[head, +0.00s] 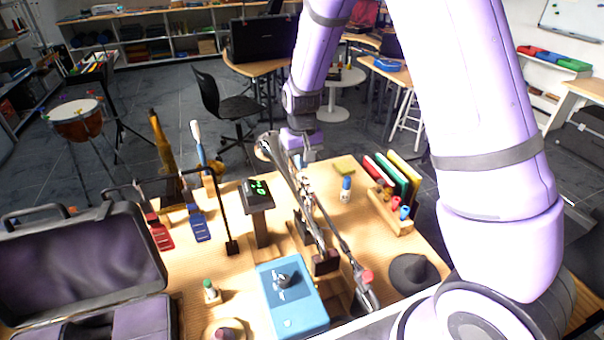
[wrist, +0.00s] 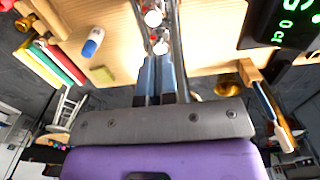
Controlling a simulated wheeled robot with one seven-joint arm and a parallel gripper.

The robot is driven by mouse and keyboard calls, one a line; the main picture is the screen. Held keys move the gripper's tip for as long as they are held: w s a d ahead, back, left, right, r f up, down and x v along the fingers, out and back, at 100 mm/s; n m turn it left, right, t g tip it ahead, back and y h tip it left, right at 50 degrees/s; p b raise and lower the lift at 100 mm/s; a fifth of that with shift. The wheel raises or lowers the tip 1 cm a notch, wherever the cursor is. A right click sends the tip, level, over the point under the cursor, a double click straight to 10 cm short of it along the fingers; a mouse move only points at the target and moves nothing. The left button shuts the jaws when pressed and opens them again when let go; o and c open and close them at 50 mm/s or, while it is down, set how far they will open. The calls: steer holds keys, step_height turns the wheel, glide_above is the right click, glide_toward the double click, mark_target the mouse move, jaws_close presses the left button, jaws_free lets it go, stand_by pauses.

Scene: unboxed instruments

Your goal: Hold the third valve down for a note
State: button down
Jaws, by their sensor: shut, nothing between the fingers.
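A silver trumpet (head: 318,215) lies lengthwise on a wooden stand on the table, its bell at the far end and its mouthpiece end toward me. In the wrist view, two round, pale valve caps (wrist: 153,18) show in a line just beyond my fingertips. Another valve may be hidden behind the fingers. My gripper (head: 303,166) comes in from above at the bell side of the valves. In the wrist view, my gripper (wrist: 160,62) is shut and empty, fingers side by side. I cannot tell whether the tips touch a valve.
A black display with green digits (head: 257,190) stands left of the trumpet. Upright books (head: 385,172) and a dark cone-shaped mute (head: 412,272) are to the right. An open case (head: 80,255) fills the left.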

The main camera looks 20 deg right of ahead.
mark_target(302, 174)
steer(key=shift+f, duration=1.9)
steer(key=shift+r, duration=0.1)
stand_by(0.8)
steer(key=shift+r, duration=3.45)
